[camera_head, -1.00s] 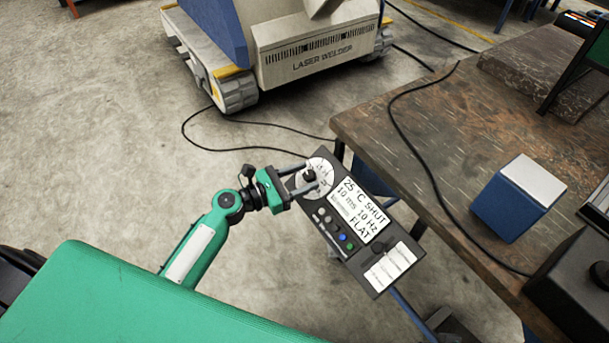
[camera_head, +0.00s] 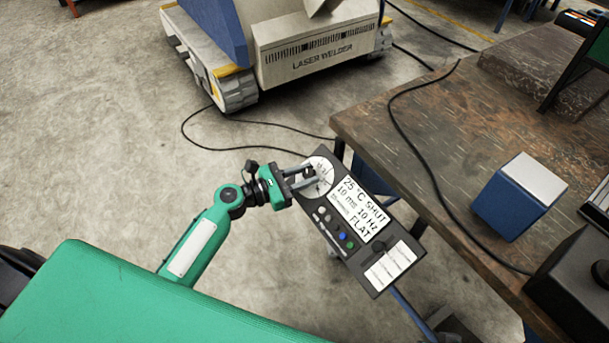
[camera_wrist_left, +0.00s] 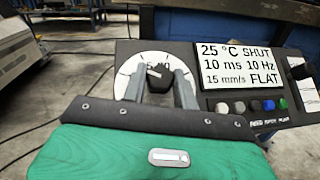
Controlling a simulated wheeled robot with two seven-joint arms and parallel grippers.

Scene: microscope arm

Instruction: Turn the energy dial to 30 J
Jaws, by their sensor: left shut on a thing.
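The energy dial is a black knob (camera_wrist_left: 158,80) on a round white scale (camera_wrist_left: 128,68), at the left end of a dark control panel (camera_head: 309,204). The scale also shows in the head view (camera_head: 318,167). My left gripper (camera_head: 308,177) reaches the dial from the left, and its two fingers are closed around the knob in the left wrist view (camera_wrist_left: 160,85). A white pointer mark shows on the knob, but I cannot read its setting. The fingers hide part of the scale. My right gripper is not in view.
The panel's screen (camera_head: 359,208) reads 25 °C, SHUT, 10 ms, 10 Hz, FLAT. Several buttons (camera_head: 342,237) sit below it. A worn table (camera_head: 450,140) with a blue box (camera_head: 518,198) stands right. The laser welder (camera_head: 315,60) stands behind on the floor.

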